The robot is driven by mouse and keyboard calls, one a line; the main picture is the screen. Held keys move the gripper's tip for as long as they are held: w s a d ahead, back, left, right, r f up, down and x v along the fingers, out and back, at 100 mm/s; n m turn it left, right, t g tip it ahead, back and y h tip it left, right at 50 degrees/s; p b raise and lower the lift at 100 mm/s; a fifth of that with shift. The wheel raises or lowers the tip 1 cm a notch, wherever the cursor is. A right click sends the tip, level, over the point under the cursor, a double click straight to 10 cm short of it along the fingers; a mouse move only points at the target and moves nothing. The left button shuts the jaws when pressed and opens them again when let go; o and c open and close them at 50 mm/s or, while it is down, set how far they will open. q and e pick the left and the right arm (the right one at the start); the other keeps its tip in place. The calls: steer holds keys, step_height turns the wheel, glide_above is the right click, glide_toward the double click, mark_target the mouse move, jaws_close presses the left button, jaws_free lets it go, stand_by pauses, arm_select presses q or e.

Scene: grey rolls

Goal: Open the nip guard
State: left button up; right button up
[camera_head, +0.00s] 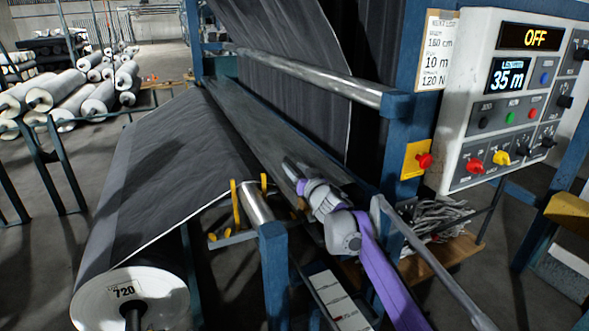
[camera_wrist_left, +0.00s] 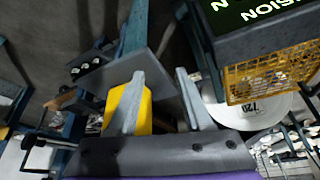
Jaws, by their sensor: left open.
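A long grey panel (camera_head: 262,128) runs beside the steel roller and dark fabric in the head view. It may be the nip guard, but I cannot tell for certain. My right gripper (camera_head: 289,168), on a grey and purple arm, is over the near end of this panel. Its fingers are small and overlap, so contact and opening are unclear. My left gripper (camera_wrist_left: 160,75) is open in the left wrist view. A yellow part (camera_wrist_left: 142,112) shows behind its left finger; I cannot tell whether they touch. A grey plate (camera_wrist_left: 150,72) lies beyond the fingertips.
The control panel (camera_head: 508,100) reads OFF and 35 m. A red knob on a yellow plate (camera_head: 411,160) is on the blue post. A roll marked 720 (camera_head: 112,300) stands front left. A yellow mesh guard (camera_wrist_left: 275,75) is right of my left fingers. Blue posts crowd the front.

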jaws_close()
stand_by(1.3)
